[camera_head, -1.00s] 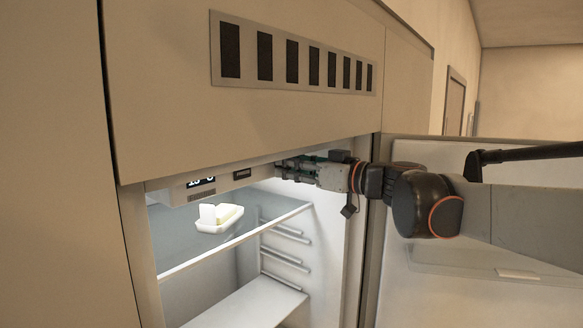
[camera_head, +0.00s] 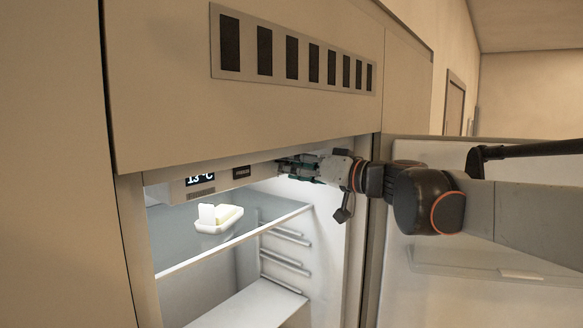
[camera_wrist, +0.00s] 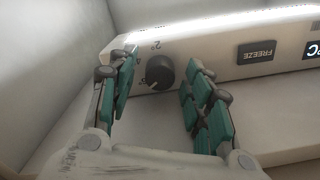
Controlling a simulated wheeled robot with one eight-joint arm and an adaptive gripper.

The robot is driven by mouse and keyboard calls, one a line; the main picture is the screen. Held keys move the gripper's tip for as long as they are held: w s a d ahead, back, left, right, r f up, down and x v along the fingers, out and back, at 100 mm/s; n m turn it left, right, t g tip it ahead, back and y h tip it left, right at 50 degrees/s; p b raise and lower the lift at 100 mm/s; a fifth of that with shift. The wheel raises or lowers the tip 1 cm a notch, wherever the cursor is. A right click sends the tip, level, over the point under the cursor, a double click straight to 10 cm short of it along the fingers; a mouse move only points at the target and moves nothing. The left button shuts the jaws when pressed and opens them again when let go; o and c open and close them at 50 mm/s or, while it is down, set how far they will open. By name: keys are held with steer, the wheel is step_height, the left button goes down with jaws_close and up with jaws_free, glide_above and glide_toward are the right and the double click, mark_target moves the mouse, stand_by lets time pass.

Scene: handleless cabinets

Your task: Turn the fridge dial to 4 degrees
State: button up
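The fridge dial (camera_wrist: 160,73) is a small dark round knob on the pale control panel (camera_wrist: 222,66). Printed degree marks, including a 2, show beside it in the wrist view. My gripper (camera_wrist: 161,64) is open, with one teal-padded finger on each side of the dial and a visible gap to it on both sides. In the head view my gripper (camera_head: 291,168) is at the right end of the panel and hides the dial. The display (camera_head: 200,181) appears to read 13 °C.
A FREEZE button (camera_wrist: 257,51) is on the panel beside the dial. A white butter dish (camera_head: 219,222) stands on the glass shelf (camera_head: 172,258) below. The open fridge door (camera_head: 440,290) is at the right, under my arm. A vent grille (camera_head: 312,68) is above.

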steer(key=v, duration=0.7)
steer(key=shift+s+d, duration=0.2)
steer(key=s+d+f+n+t+y+b, duration=0.3)
steer(key=d+f+n+b, duration=0.1)
steer(key=f+n+b, duration=0.15)
steer(key=p+x, duration=0.4)
steer(key=x, duration=0.9)
steer(key=shift+a+m, duration=0.35)
steer(key=shift+w, duration=0.1)
steer(key=shift+y, duration=0.3)
steer(key=c, duration=1.1)
